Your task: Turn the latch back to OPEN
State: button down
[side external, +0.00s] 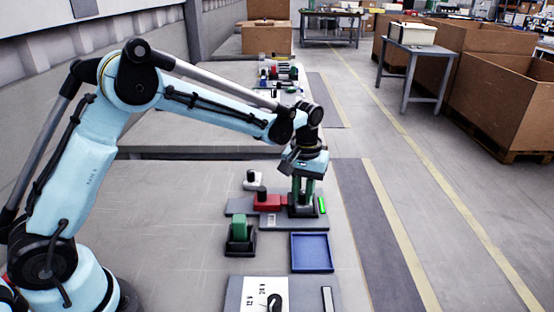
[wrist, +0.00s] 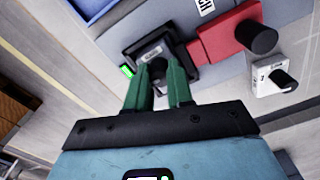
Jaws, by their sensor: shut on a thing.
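A red latch piece (side external: 266,202) with a black knob (side external: 262,191) lies on the grey fixture plate. It also shows in the wrist view (wrist: 218,42), reaching to a dark square block with a grey top (wrist: 152,52). My gripper (side external: 302,200) points straight down at this block, right of the red latch in the side view. In the wrist view its two green fingers (wrist: 161,68) are at the block's near edge. They are shut on the block; their tips partly hide it. The latch knob stands apart from the fingers. A green light (side external: 322,205) glows beside the block.
A green piece in a black holder (side external: 240,236) stands in front of the plate. A blue tray (side external: 329,253) lies at front right. A white dial box (side external: 252,181) sits behind the latch. A 12V/24V dial panel (side external: 255,290) is nearest the camera.

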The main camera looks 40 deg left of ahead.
aim_at(303, 192)
jog(key=shift+n, duration=0.5)
dwell(3.2)
jog(key=c, duration=1)
grip_release()
notch_tip(303, 192, up, 12)
jog(key=shift+r, duration=0.1)
